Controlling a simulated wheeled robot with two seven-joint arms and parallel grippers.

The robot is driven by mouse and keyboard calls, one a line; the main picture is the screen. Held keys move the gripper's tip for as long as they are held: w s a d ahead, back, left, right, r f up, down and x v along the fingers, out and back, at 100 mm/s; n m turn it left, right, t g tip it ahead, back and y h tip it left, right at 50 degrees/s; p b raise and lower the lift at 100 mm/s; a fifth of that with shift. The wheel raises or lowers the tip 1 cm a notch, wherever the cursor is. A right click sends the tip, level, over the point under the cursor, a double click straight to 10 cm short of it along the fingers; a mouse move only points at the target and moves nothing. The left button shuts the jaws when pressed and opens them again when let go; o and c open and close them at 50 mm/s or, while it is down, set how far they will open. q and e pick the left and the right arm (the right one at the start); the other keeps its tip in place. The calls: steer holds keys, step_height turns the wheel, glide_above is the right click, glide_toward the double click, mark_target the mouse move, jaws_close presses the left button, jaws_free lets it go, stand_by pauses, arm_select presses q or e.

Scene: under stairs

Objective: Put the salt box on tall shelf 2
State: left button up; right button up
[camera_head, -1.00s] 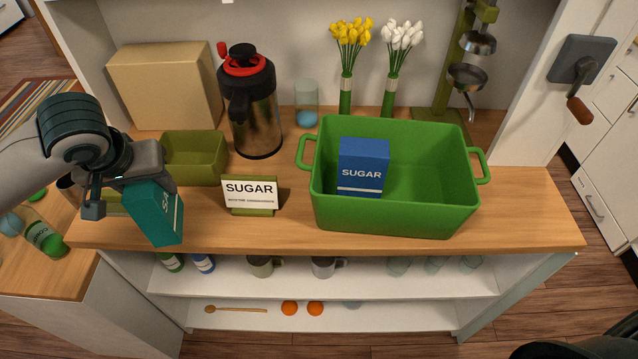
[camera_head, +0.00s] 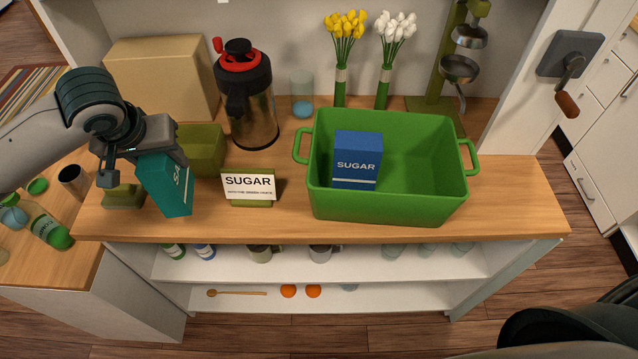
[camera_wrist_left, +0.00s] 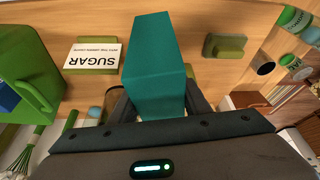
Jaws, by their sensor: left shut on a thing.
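The teal salt box (camera_head: 168,192) is held in my left gripper (camera_head: 150,158) over the left end of the wooden top. Only the letters "SA" show on its side. In the left wrist view the salt box (camera_wrist_left: 152,50) stands out between the two fingers (camera_wrist_left: 156,100), which are shut on it. It hangs tilted; I cannot tell whether it touches the wood. I cannot tell which level is tall shelf 2. The unit has a wooden top (camera_head: 500,215) and white shelves (camera_head: 375,262) below. My right gripper is not seen.
A green crate (camera_head: 385,208) holds a blue sugar box (camera_head: 356,160). A SUGAR sign (camera_head: 248,187) stands between crate and salt box. An olive bin (camera_head: 205,150), flask (camera_head: 250,105) and cardboard box (camera_head: 160,75) stand behind. A small green stand (camera_head: 123,196) is left of the salt box.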

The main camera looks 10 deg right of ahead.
arm_select(q)
steer(key=w+d+r+m+p, duration=0.1)
steer(key=w+d+r+p, duration=0.3)
steer(key=w+p, duration=0.2)
steer(key=shift+d+m+h+p, duration=0.15)
steer(key=shift+m+h+p, duration=0.2)
steer(key=shift+p, duration=0.4)
steer(key=shift+r, duration=0.1)
